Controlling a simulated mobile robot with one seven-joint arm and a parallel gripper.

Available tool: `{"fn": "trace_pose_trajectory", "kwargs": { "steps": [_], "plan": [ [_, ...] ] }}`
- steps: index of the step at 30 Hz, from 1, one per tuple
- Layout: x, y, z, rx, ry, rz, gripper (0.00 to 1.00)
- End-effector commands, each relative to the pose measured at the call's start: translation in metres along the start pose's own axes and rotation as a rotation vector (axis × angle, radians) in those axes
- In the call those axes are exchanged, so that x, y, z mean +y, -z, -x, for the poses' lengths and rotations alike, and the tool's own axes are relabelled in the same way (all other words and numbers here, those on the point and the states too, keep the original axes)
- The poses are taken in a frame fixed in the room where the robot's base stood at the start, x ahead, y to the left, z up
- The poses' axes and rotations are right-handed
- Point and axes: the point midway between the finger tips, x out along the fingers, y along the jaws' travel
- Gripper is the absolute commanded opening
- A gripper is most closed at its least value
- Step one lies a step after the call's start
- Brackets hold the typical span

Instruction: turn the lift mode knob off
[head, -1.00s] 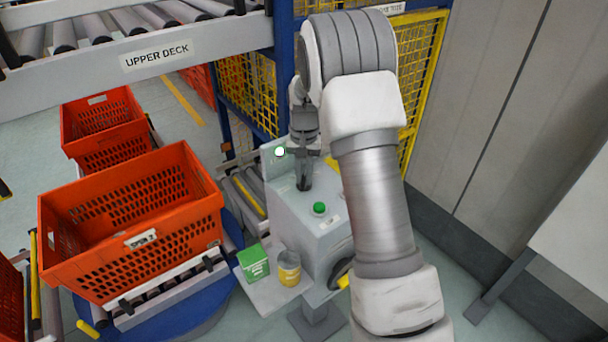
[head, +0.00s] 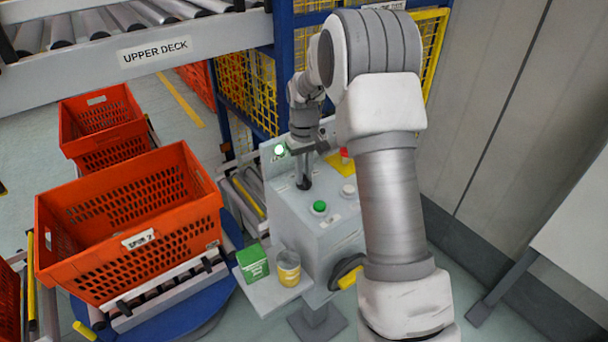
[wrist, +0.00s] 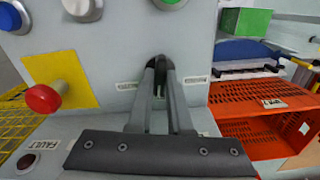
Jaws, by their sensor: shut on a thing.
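The lift mode knob (wrist: 158,88) is a small dark piece on the grey control box, mostly hidden between my fingers. My gripper (wrist: 163,72) is shut on it, with both fingers reaching down to the panel. Small labels sit on either side of the knob, too blurred to read. In the head view my gripper (head: 304,180) stands on the top of the control box (head: 335,240), behind the green button. The knob's pointing direction cannot be made out. A small lamp (head: 279,150) on the upright plate beside my gripper glows whitish green.
A red mushroom button (wrist: 42,98) on a yellow plate is close beside my gripper. The green button (head: 319,207) and a white button (head: 348,191) are nearby. A dark lamp (wrist: 26,161) is labelled FAULT. Orange totes (head: 130,225) stand left; a yellow mesh fence (head: 250,90) stands behind.

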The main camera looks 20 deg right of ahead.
Motion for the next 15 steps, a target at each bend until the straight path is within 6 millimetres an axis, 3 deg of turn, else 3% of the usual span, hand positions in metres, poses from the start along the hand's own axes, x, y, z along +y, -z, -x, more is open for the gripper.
{"fn": "trace_pose_trajectory", "kwargs": {
  "steps": [15],
  "plan": [
    [0.0004,0.0003,0.0008,0.001,-0.001,0.187,0.00]
  ]
}}
